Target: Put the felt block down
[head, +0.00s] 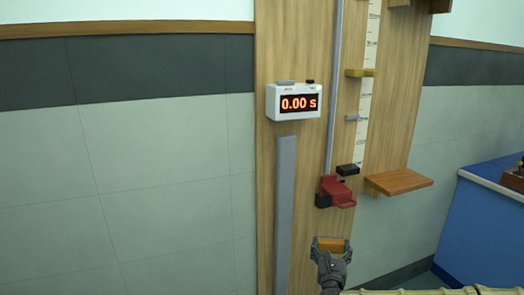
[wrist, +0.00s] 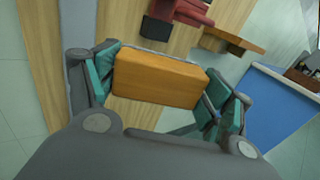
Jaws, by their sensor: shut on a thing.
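The felt block is an orange-brown rectangular block (wrist: 158,78), held between the two fingers of my gripper (wrist: 160,85) in the wrist view. Both teal-padded fingers close on its short ends. In the head view the block (head: 330,244) shows at the end of my gripper (head: 330,247), low in front of the wooden board. It is held in the air, below the red clamp-like part, and seems to touch nothing else.
A wooden board (head: 300,200) carries a timer (head: 294,102) reading 0.00 s, a red part (head: 336,191) on a rod, a scale strip (head: 367,90) and a small wooden shelf (head: 398,181). A blue bench (head: 480,220) stands at right. The tiled wall at left is bare.

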